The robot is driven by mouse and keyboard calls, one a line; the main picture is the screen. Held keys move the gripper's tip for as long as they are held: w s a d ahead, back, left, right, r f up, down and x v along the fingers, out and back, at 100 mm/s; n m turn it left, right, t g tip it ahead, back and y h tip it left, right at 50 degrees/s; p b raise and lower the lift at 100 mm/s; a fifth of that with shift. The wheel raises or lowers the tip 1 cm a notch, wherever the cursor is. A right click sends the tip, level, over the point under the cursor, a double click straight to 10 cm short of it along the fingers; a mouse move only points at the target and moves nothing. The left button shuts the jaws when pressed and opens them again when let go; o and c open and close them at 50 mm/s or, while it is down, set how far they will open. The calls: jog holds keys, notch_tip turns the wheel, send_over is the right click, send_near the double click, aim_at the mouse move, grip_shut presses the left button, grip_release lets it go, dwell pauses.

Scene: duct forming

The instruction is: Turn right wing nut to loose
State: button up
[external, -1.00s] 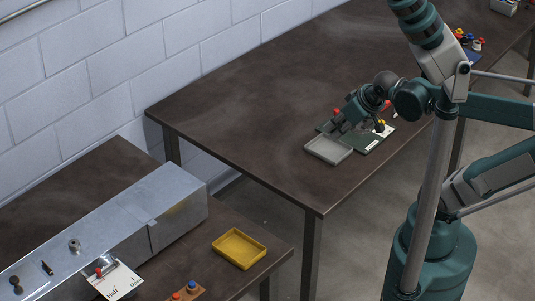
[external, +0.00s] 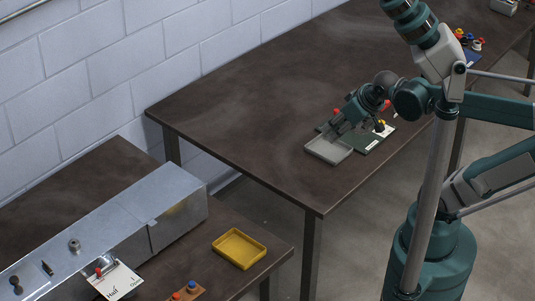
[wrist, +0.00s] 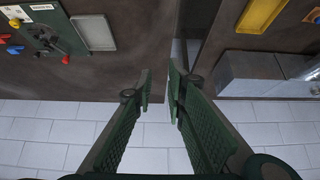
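I cannot pick out a wing nut for certain in either view. A dark green board (external: 368,144) lies on the far table with small red (external: 336,111) and yellow (external: 381,123) knobs on or near it. My gripper (external: 338,126) is over this board, beside the grey tray, and hides part of it. In the wrist view the green board (wrist: 55,25) is at the upper left, with a dark fitting on it and a red knob (wrist: 66,60) near its edge. My gripper (wrist: 160,88) is open there, with nothing between its fingers.
A grey tray (external: 328,150) sits against the board. The far table's left half is clear.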

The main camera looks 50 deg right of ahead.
jog(key=w+a+r+g+p, duration=0.1)
jog(key=w+a+r+p, duration=0.15)
jog(key=w+a, duration=0.4)
jog(key=w+a+r+g+y+p, duration=0.1)
jog(key=w+a+r, duration=0.3)
jog(key=w+a, duration=0.3)
jog(key=w+a+r+g+p, duration=0.1)
jog(key=w+a+r, duration=0.3)
jog(key=w+a, duration=0.3)
jog(key=w+a+f+g+p, duration=0.1)
jog(key=w+a+f+p, duration=0.15)
jog(key=a, duration=0.95)
jog(key=w+a+f+g+p, duration=0.1)
jog(key=w+a, duration=0.3)
jog(key=a, duration=0.7)
jog(key=s+a+f+p, duration=0.1)
jog(key=a+f, duration=0.4)
jog(key=a, duration=0.5)
jog(key=s+a+f+g+p, duration=0.1)
jog(key=a+f, duration=0.4)
jog(key=a, duration=0.5)
jog(key=s+a+f+g+h+p, duration=0.1)
jog(key=a+f, duration=0.4)
jog(key=a, duration=0.5)
jog(key=shift+s+a+f, duration=0.25)
jog(key=shift+s+a, duration=0.05)
jog(key=shift+s, duration=0.15)
jog(key=shift+f, duration=0.1)
